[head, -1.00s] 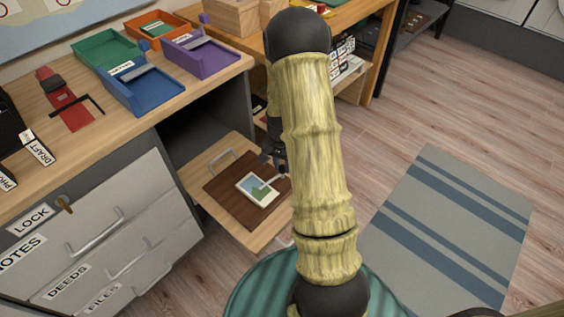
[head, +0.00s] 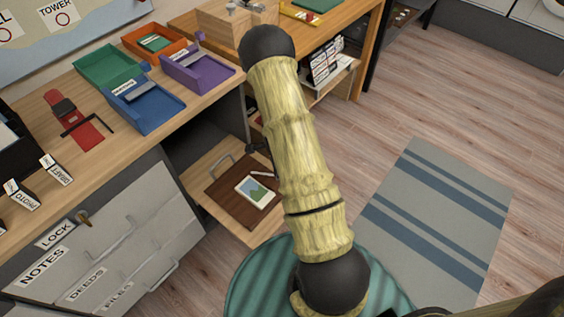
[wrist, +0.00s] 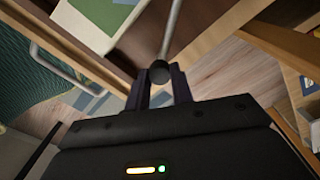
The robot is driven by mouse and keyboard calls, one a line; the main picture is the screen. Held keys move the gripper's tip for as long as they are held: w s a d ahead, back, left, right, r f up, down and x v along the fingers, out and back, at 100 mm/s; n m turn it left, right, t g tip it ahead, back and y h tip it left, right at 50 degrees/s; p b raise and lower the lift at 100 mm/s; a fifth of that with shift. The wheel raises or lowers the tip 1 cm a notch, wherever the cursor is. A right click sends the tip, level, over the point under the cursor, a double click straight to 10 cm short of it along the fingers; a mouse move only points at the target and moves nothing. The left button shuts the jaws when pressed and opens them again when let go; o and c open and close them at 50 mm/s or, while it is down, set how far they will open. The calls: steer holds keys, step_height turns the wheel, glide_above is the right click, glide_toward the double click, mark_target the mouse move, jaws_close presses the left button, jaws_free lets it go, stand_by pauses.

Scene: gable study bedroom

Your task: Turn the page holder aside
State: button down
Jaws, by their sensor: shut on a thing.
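The page holder is a thin silver rod (wrist: 171,28) with a dark round knob (wrist: 160,70) on its end. In the wrist view my gripper (wrist: 160,78) has its two fingertips closed on either side of that knob. The rod runs up the picture beside the photo (wrist: 95,14), apart from its visible edge. In the head view the rod (head: 263,174) lies near the far edge of the photo (head: 257,191), on a dark brown board (head: 229,196).
The board rests on a pulled-out wooden shelf (head: 202,168) with a metal handle. A grey drawer cabinet (head: 120,235) stands at left. Coloured trays, including a blue one (head: 157,120), stand on the desk above. Open floor lies to the right, with a striped rug (head: 430,220).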

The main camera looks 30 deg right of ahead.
steer(key=m+p, duration=0.2)
steer(key=shift+r+m, duration=0.2)
steer(key=shift+m, duration=0.2)
steer(key=shift+f+m+p, duration=0.15)
steer(key=shift+m+p, duration=0.95)
steer(key=shift+m, duration=0.6)
steer(key=c, duration=1.2)
jaws_free()
step_height(320, 180, up, 17)
steer(key=p, duration=0.4)
steer(key=shift+w+d, duration=0.1)
steer(key=shift+w, duration=0.05)
